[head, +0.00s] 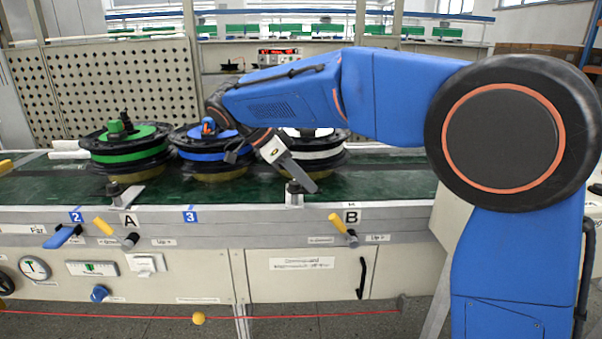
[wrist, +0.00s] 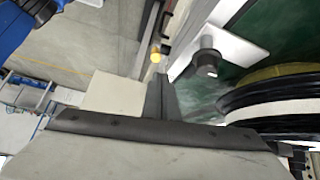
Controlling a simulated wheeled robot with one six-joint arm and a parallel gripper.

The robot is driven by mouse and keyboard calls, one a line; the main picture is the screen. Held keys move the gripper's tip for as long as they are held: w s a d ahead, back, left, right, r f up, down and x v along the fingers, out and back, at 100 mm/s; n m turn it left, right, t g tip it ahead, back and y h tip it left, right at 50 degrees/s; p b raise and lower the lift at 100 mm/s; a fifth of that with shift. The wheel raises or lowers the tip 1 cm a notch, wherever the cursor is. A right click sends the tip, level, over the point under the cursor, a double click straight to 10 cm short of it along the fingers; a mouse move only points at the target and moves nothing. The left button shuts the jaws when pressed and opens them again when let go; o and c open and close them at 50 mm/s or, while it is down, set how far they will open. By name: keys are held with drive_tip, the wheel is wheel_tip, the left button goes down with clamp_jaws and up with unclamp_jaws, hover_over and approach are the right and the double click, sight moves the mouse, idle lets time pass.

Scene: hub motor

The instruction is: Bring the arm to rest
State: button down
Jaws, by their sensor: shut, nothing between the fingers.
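My blue arm reaches in from the right in the head view, across the front of the bench. My gripper (head: 311,187) points down and to the right, in front of the white-banded hub motor (head: 328,155), and partly hides it. In the wrist view my gripper (wrist: 160,80) shows its two fingers together with nothing between them. A hub motor's dark rim (wrist: 240,105) is at the right there, apart from the fingers. A blue-banded hub motor (head: 207,155) stands behind the arm's wrist, and a green-banded one (head: 122,155) stands to its left.
The motors sit on a green conveyor (head: 390,178). A bracket with a dark knob (head: 294,187) is close to my fingertips. Yellow levers (head: 340,223) and a blue lever (head: 62,236) stick out from the bench front. A red line (head: 300,315) runs low in front.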

drive_tip(key=s+d+f+n+y, duration=0.2)
drive_tip(key=s+d+n, duration=0.3)
drive_tip(key=d, duration=0.4)
drive_tip(key=s+d+f+n+y, duration=0.1)
drive_tip(key=s+d+n+y, duration=0.2)
drive_tip(key=s+d, duration=0.55)
drive_tip(key=s+d+f+n+t+y, duration=0.1)
drive_tip(key=s+d+f+n+t, duration=0.1)
drive_tip(key=s+f, duration=0.3)
drive_tip(key=s+d+f+n+t+y, duration=0.1)
drive_tip(key=s+d+f+n+t, duration=0.1)
drive_tip(key=s+d+f+n, duration=0.3)
drive_tip(key=s+f, duration=0.1)
drive_tip(key=s, duration=0.3)
drive_tip(key=shift+s+d+f+y, duration=0.25)
drive_tip(key=shift+s+d+y, duration=0.05)
drive_tip(key=shift+y, duration=0.1)
